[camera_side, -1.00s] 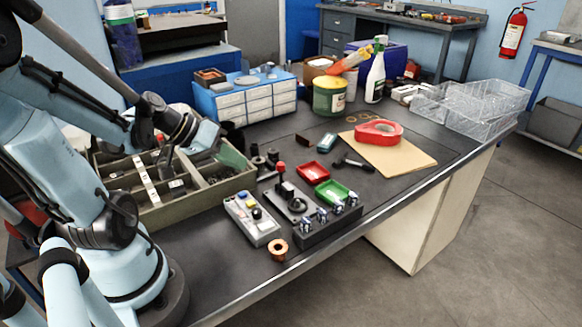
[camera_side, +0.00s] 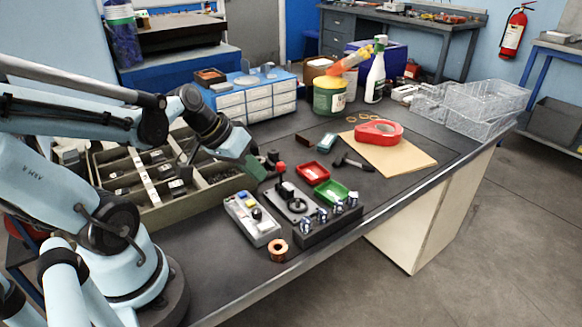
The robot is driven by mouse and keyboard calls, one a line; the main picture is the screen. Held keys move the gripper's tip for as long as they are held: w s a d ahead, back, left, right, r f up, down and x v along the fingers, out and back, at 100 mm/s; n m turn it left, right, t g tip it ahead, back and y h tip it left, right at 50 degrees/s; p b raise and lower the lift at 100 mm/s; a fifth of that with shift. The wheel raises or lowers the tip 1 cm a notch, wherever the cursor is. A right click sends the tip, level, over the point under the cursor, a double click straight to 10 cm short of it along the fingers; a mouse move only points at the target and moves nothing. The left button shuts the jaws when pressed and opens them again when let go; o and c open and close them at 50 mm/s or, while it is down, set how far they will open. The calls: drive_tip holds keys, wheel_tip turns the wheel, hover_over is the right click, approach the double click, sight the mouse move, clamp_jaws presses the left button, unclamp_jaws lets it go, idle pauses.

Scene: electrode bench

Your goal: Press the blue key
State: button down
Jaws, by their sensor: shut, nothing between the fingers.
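A light grey key box (camera_side: 264,233) lies on the bench near its front edge. It carries a few small coloured keys, and the small blue key (camera_side: 242,198) is near its far end. My gripper (camera_side: 258,171) has dark green fingers and points down and to the right. It is shut and empty, above and behind the far end of the key box and apart from it. The fingertips are small in this view.
A dark fixture with metal knobs (camera_side: 327,222) stands right of the key box. A copper ring (camera_side: 278,250) lies in front. A divided olive crate (camera_side: 160,212) stands to the left. Red (camera_side: 313,172) and green (camera_side: 331,192) trays lie behind the fixture.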

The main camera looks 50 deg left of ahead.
drive_tip(key=w+d+r+m+y, duration=0.1)
drive_tip(key=d+r+m, duration=0.2)
drive_tip(key=d, duration=0.4)
drive_tip(key=shift+w+d+r+t+y, duration=0.15)
drive_tip(key=shift+d+r+t+y, duration=0.05)
drive_tip(key=shift+t+y, duration=0.2)
wheel_tip(320, 180, up, 4)
drive_tip(key=g, duration=0.7)
hover_over(243, 194)
drive_tip(key=shift+a+r, duration=0.1)
drive_tip(key=shift+r, duration=0.1)
drive_tip(key=shift+f, duration=0.1)
wheel_tip(243, 194, down, 14)
drive_tip(key=shift+r, duration=0.1)
